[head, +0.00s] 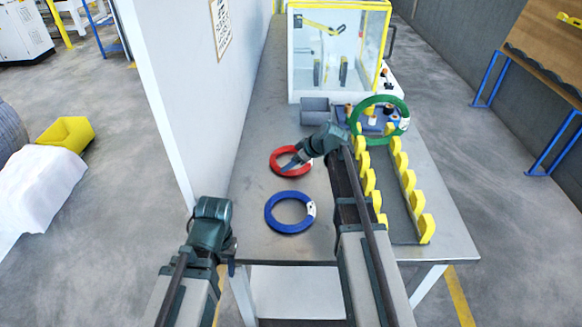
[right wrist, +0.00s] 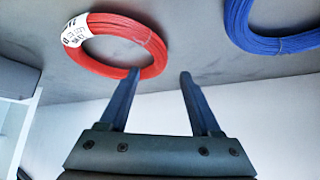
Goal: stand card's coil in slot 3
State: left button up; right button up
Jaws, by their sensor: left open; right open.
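A red coil (head: 278,165) lies flat on the table; it also shows in the right wrist view (right wrist: 112,68). A blue coil (head: 271,221) lies nearer me, and part of it shows in the right wrist view (right wrist: 238,32). A green coil (head: 404,110) stands upright at the far end of the rack (head: 402,205) with yellow slot posts. My right gripper (head: 291,168) is open and empty at the red coil; one finger overlaps its rim in the right wrist view (right wrist: 159,74). Contact is unclear. My left gripper (head: 232,262) is open, off the table's front left corner. The wall card (head: 222,24) is unreadable.
A grey bin (head: 315,112) and a blue tray of small parts (head: 372,124) sit behind the coils. A yellow-framed clear machine (head: 335,50) stands at the back. A white wall (head: 185,90) borders the table's left side. The rack's nearer slots look empty.

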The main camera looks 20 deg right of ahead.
jog(key=shift+f, duration=0.1)
jog(key=b+x, duration=0.4)
jog(key=x, duration=0.1)
jog(key=shift+w+a, duration=0.1)
jog(key=shift+a, duration=0.05)
jog(key=shift+c, duration=0.2)
grip_shut()
dwell(1.1)
